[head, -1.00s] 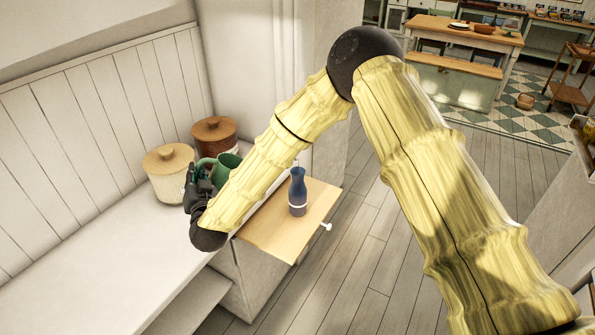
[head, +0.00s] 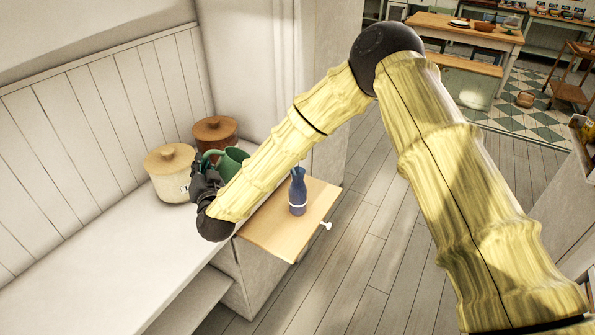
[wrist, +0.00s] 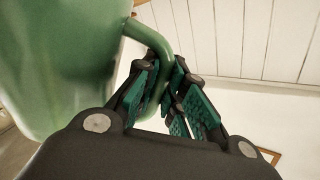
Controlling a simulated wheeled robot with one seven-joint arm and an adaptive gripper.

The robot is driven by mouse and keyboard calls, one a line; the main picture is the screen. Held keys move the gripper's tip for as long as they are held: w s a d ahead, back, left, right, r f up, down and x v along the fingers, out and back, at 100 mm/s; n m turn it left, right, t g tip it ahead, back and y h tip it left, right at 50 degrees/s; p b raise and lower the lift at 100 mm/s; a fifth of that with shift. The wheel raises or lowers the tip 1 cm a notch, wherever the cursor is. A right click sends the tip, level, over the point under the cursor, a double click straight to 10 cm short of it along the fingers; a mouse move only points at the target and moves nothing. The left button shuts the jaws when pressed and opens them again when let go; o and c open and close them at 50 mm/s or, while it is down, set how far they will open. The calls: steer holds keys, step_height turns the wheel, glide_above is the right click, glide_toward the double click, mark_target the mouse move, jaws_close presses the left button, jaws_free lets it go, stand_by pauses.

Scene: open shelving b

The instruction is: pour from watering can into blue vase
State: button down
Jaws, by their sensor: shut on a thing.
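The green watering can (head: 231,161) is in my gripper (head: 204,176), beside the blue vase in the head view. In the wrist view, my gripper (wrist: 172,92) is shut on the handle of the watering can (wrist: 70,60). My arm hides the lower part of the can in the head view, and its spout cannot be made out. The blue vase (head: 298,192) stands upright on a wooden board (head: 275,238), to the right of the can and apart from it. It has a pale band near its base.
Two lidded canisters, one cream (head: 172,172) and one brown (head: 215,135), stand behind my gripper on the white bench (head: 120,265). A panelled wall is at the left. The wooden floor right of the board is clear.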

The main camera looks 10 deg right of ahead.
mark_target(208, 152)
steer(key=shift+m, duration=0.9)
steer(key=shift+w+d+r+p, duration=0.15)
steer(key=shift+d+r+p, duration=0.25)
steer(key=shift+r, duration=0.3)
steer(key=shift+w+d+r+p, duration=0.1)
steer(key=shift+d+r+p, duration=0.2)
steer(key=shift+d+r, duration=0.35)
steer(key=shift+w+d+r+p, duration=0.15)
steer(key=shift+d+r+p, duration=0.2)
steer(key=shift+r, duration=0.45)
steer(key=shift+a, duration=0.1)
